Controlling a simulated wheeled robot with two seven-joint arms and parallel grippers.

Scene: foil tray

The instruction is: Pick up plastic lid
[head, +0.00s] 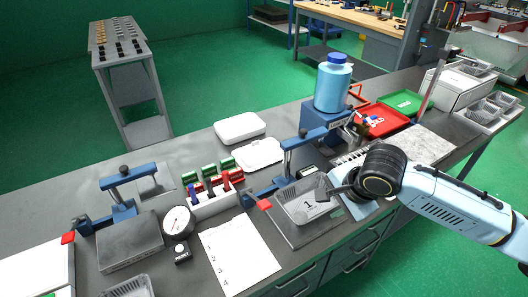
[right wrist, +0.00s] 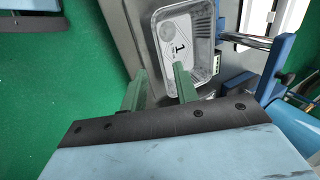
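A flat white plastic lid (head: 258,154) lies on the bench behind the tray, in front of a white closed-looking box (head: 240,127). My right gripper (head: 330,192) is at the tray's right side, partly hidden by its own wrist. In the right wrist view its two green fingers (right wrist: 158,85) are apart with nothing seen between them. My left gripper is out of view.
A blue clamp frame (head: 300,155) stands close behind the tray; a second one (head: 122,190) stands at left. A colourful rack (head: 212,195), a dial gauge (head: 178,222) and a numbered sheet (head: 238,255) lie left of the tray. A blue jar (head: 333,85) stands behind.

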